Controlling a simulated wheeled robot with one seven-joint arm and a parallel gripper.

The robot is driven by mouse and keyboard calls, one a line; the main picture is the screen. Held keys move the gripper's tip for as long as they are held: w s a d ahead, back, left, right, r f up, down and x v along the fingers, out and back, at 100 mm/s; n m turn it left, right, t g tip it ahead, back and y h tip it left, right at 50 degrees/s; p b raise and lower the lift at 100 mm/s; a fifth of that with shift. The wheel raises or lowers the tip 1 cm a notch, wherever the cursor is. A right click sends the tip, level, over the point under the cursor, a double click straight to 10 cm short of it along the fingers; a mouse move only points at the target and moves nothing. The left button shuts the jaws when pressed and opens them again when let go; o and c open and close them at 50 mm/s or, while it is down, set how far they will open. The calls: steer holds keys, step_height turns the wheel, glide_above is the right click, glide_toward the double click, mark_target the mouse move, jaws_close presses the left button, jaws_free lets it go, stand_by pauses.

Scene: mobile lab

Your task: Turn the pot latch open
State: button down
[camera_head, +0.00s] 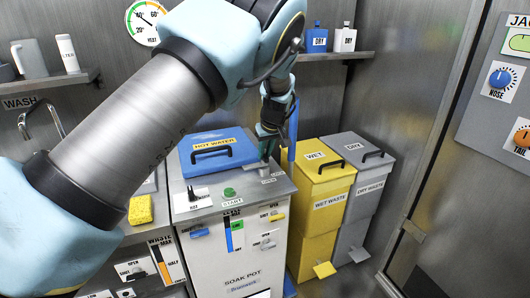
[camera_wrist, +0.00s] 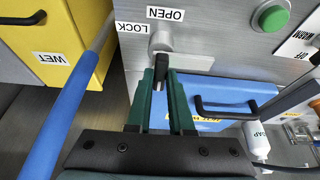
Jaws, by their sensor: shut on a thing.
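The pot latch (camera_wrist: 162,42) is a grey round knob with a black lever on the metal top of the soak pot (camera_head: 245,262). In the wrist view, the OPEN label (camera_wrist: 165,14) is above the knob and the LOCK label (camera_wrist: 132,28) is to its left; this view is turned over. The lever points down, toward my gripper. My gripper (camera_wrist: 161,76) has its green fingers shut on the lever, one on each side. In the head view my gripper (camera_head: 266,138) is over the pot's right back part, and the latch (camera_head: 263,168) shows just below it.
The blue hot water lid (camera_head: 215,152) with a black handle lies beside the latch. A blue-handled rod (camera_wrist: 62,115) stands close to my gripper. The green START button (camera_head: 229,192) is nearby. The yellow wet bin (camera_head: 315,182) and grey dry bin (camera_head: 365,185) stand to the right.

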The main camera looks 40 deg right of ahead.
steer(key=c, duration=0.8)
jaws_free()
steer(key=b+v, duration=0.2)
steer(key=v, duration=0.8)
steer(key=shift+s+r+b, duration=0.15)
steer(key=shift+r+b, duration=0.2)
steer(key=shift+r, duration=0.05)
